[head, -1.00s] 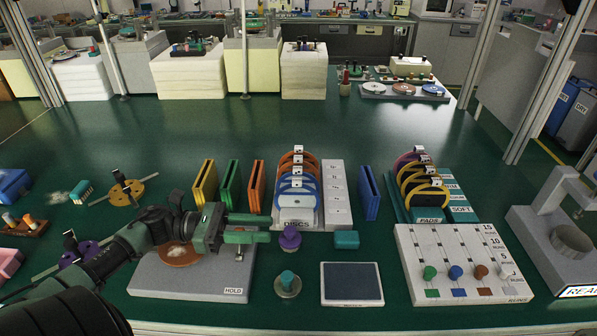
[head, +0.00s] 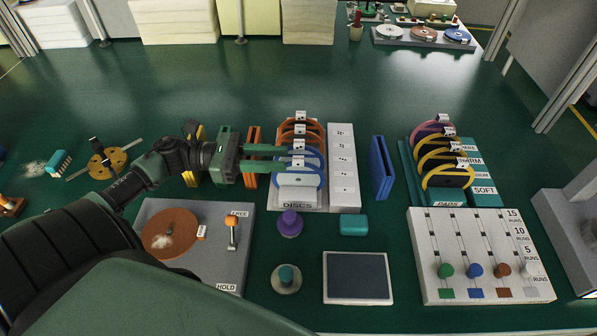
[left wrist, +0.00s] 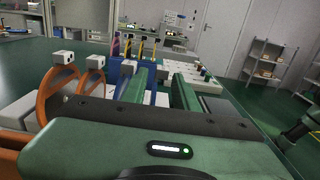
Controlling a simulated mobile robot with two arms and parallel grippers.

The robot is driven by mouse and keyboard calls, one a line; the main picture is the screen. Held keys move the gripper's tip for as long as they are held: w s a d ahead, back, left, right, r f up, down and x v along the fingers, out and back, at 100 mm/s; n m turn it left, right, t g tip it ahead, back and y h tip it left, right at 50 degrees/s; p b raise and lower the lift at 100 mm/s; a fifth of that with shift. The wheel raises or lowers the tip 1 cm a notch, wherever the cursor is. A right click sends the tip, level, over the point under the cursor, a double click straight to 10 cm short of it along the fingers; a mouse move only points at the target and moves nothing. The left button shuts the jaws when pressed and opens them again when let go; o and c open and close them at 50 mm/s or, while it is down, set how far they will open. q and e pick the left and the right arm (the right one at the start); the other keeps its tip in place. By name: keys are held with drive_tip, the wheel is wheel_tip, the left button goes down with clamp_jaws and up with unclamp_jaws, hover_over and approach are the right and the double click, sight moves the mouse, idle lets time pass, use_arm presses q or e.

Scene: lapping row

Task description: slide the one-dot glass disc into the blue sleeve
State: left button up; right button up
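A rack labelled DISCS (head: 296,208) holds upright discs with white tags: orange-rimmed discs (head: 299,124) behind, blue-rimmed discs (head: 323,176) in front. The tag dots are too small to tell which disc has one. The blue sleeve (head: 381,167) stands upright right of the rack. My left gripper (head: 287,157) is open over the front part of the rack, its fingers apart around the blue discs' tags. In the left wrist view its fingers (left wrist: 162,85) are apart with blue rim near them; whether they touch it is hidden. My right gripper is not clearly seen.
An orange sleeve (head: 253,155) and a yellow sleeve (head: 191,172) stand left of the rack. A white stepped block (head: 343,185) adjoins its right side. In front are a purple knob (head: 289,223), a teal block (head: 353,225) and a dark pad (head: 357,276).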

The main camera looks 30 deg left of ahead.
sight(298, 158)
use_arm(q)
drive_tip(key=x, duration=0.1)
drive_tip(key=p+x, duration=0.1)
drive_tip(key=x, duration=0.2)
drive_tip(key=shift+d+r+p, duration=0.25)
drive_tip(key=shift+d+p, duration=0.15)
drive_tip(key=shift+d, duration=0.05)
drive_tip(key=shift+w+d+f, duration=0.15)
drive_tip(key=shift+w+d, duration=0.1)
drive_tip(key=shift+c, duration=0.3)
clamp_jaws()
idle(0.5)
